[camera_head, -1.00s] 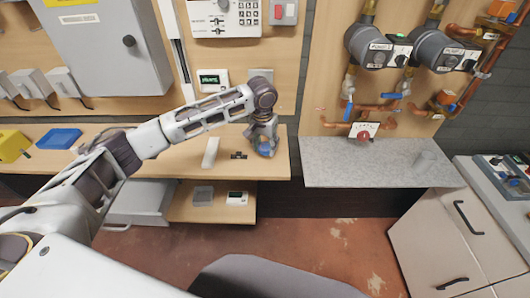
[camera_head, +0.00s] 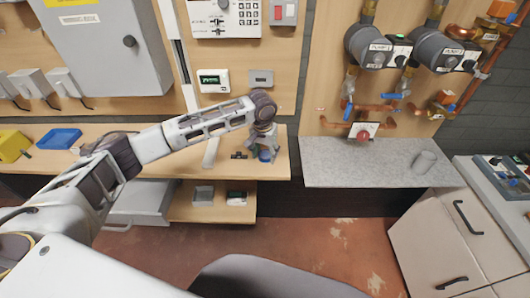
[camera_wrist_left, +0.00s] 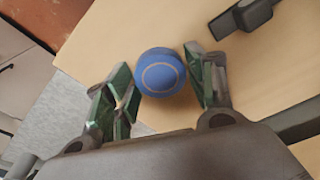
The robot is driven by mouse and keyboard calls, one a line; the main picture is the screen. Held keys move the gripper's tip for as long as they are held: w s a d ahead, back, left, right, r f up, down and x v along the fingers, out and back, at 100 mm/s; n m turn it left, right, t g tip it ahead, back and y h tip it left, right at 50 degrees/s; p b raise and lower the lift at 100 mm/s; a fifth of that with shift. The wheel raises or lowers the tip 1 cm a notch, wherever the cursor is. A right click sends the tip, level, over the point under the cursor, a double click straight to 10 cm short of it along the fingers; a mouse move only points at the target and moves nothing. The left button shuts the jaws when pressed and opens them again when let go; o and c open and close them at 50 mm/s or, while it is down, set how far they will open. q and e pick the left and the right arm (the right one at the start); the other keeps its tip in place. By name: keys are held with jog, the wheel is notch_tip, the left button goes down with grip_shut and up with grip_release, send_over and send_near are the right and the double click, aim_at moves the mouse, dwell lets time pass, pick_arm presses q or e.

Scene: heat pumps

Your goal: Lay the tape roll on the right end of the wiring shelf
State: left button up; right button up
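The tape roll (camera_wrist_left: 160,73) is a small blue round thing with a ring marked on its face. It rests face up on the wooden wiring shelf (camera_wrist_left: 125,25), and in the head view the roll (camera_head: 265,155) is at the shelf's right end (camera_head: 280,168). My left gripper (camera_head: 264,143) points down over it. In the left wrist view its green-padded fingers (camera_wrist_left: 160,85) are spread on either side of the roll. A narrow gap shows at the left finger; whether the right finger touches cannot be told. My right gripper is out of view.
A dark small part (camera_head: 239,155) and a white strip (camera_head: 211,152) lie on the shelf left of the roll. A blue tray (camera_head: 59,138) stands further left.

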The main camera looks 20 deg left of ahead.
pick_arm(q)
jog(key=shift+o, duration=0.7)
jog(key=shift+r, duration=0.2)
notch_tip(320, 180, up, 12)
jog(key=s, duration=0.1)
jog(key=shift+s+f, duration=0.15)
jog(key=shift+s, duration=0.05)
jog(key=shift+a, duration=0.15)
dwell(0.4)
